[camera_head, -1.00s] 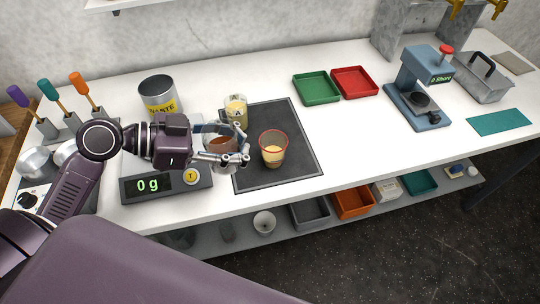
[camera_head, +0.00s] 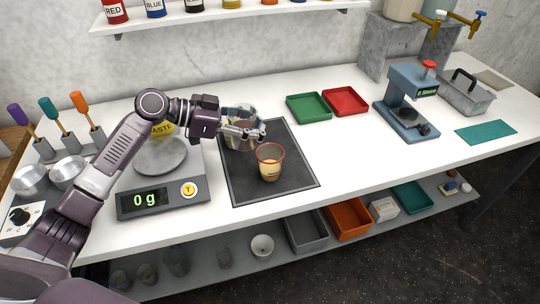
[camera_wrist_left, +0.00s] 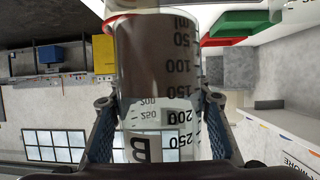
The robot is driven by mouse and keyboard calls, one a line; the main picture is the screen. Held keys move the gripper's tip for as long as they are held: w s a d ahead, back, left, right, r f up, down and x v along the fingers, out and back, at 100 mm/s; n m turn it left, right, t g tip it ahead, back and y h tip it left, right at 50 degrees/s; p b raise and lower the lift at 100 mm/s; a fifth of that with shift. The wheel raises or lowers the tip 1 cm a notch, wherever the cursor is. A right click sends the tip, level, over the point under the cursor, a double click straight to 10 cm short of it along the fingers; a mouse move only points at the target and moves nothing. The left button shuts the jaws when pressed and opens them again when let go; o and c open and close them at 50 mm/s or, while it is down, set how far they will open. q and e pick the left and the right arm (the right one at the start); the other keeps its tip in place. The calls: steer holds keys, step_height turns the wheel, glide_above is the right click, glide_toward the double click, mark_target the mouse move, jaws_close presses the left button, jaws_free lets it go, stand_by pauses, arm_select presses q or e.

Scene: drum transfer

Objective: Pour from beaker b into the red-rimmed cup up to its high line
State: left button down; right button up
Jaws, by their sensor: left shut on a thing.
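My left gripper (camera_head: 256,133) is shut on beaker b (camera_wrist_left: 160,70), a clear glass with a B label, black volume marks and dark brown liquid. In the head view, the beaker is partly hidden by the gripper, at the back left of the dark mat (camera_head: 300,185). Its exact tilt and whether it touches the mat are unclear. The red-rimmed cup (camera_head: 270,165) stands upright on the mat, in front and to the right of the gripper, with yellow-orange liquid in its lower part. Its high line is too small to make out. My right gripper is not in view.
A scale (camera_head: 160,195) reading 0 g stands left of the mat. My left arm partly hides a waste can (camera_head: 163,129) behind it. A green tray (camera_head: 308,107) and a red tray (camera_head: 345,100) lie behind right.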

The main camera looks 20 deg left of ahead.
arm_select(q)
steer(key=w+a+b, duration=0.1)
steer(key=w+a, duration=0.2)
steer(key=w, duration=0.4)
steer(key=shift+w+a+r+n, duration=0.3)
steer(key=shift+w+a+r, duration=0.05)
steer(key=shift+r, duration=0.1)
steer(key=d+f+m+y+p, duration=0.1)
steer(key=p, duration=0.2)
steer(key=s+d+f+m+t+y+p, duration=0.1)
steer(key=m+y+p, duration=0.1)
steer(key=p, duration=0.2)
steer(key=s+d+f+m+t+y+p, duration=0.1)
steer(key=p, duration=0.2)
steer(key=shift+m+y, duration=0.3)
steer(key=shift+r+p, duration=0.1)
steer(key=shift+p, duration=0.25)
steer(key=shift+d+r, duration=0.1)
steer(key=shift+d, duration=0.05)
